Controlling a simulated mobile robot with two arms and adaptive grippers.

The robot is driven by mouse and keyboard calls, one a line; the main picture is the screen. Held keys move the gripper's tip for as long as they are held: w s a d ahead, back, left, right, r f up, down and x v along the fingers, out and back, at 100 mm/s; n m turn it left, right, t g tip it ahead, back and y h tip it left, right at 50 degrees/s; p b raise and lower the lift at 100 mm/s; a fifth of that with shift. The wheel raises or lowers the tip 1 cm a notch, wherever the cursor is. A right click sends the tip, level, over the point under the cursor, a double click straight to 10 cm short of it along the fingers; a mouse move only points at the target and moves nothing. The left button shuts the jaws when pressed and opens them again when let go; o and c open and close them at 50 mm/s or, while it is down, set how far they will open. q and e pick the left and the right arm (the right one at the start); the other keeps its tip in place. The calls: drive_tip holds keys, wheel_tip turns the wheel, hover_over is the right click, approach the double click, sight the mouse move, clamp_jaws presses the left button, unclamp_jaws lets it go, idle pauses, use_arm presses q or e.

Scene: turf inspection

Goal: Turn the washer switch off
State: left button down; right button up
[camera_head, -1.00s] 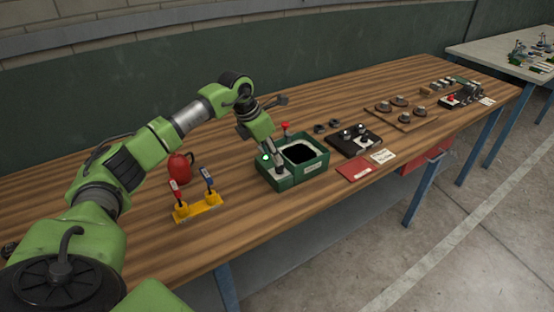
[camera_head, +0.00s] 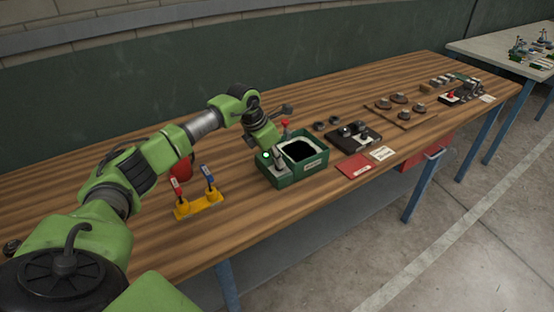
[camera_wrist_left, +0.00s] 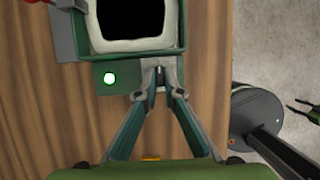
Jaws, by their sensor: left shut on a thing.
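The washer is a green box with a dark opening and a pale rim (camera_head: 312,168), on the wooden bench. Its lit green-white lamp (camera_head: 266,155) also shows in the wrist view (camera_wrist_left: 109,79). My left gripper (camera_head: 279,164) is over the left part of the washer, in front of the opening. In the wrist view its fingertips (camera_wrist_left: 161,82) are shut on the small dark switch (camera_wrist_left: 160,74) beside the rim. The fingers hide most of the switch, so its position is unclear. At the wrist view's right edge, small dark green prongs (camera_wrist_left: 303,106) may be my right gripper.
A yellow stand (camera_head: 197,206) with a red and a blue lever is left of the washer. A red-topped item (camera_head: 285,124) rises behind it. A black panel (camera_head: 356,139), a red card (camera_head: 354,165) and a board with discs (camera_head: 401,113) lie to the right.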

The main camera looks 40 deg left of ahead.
use_arm(q)
drive_tip(key=shift+n, duration=0.3)
drive_tip(key=n+y, duration=0.1)
drive_tip(key=n, duration=0.1)
drive_tip(key=shift+d+n+t, duration=0.15)
drive_tip(key=shift+n+t, duration=0.15)
drive_tip(key=shift+n, duration=0.1)
drive_tip(key=n+y+b, duration=0.1)
drive_tip(key=n, duration=0.2)
drive_tip(key=shift+d+n+y, duration=0.15)
drive_tip(key=shift+n+y, duration=0.15)
drive_tip(key=shift+y, duration=0.1)
drive_tip(key=n+y+b, duration=0.1)
drive_tip(key=n, duration=0.2)
drive_tip(key=n+g+y+b, duration=0.1)
drive_tip(key=n, duration=0.2)
drive_tip(key=shift+w+d+n+b, duration=0.2)
drive_tip(key=shift+n+b, duration=0.1)
drive_tip(key=shift+b, duration=0.1)
drive_tip(key=shift+w+n+g+y+b, duration=0.1)
drive_tip(key=shift+n+g+y+b, duration=0.3)
drive_tip(key=shift+n, duration=0.65)
drive_tip(key=shift+n+g+y+b, duration=0.25)
drive_tip(key=shift+n+g, duration=0.25)
drive_tip(key=shift+n, duration=0.55)
drive_tip(key=c, duration=2.2)
unclamp_jaws()
drive_tip(key=shift+o, duration=0.2)
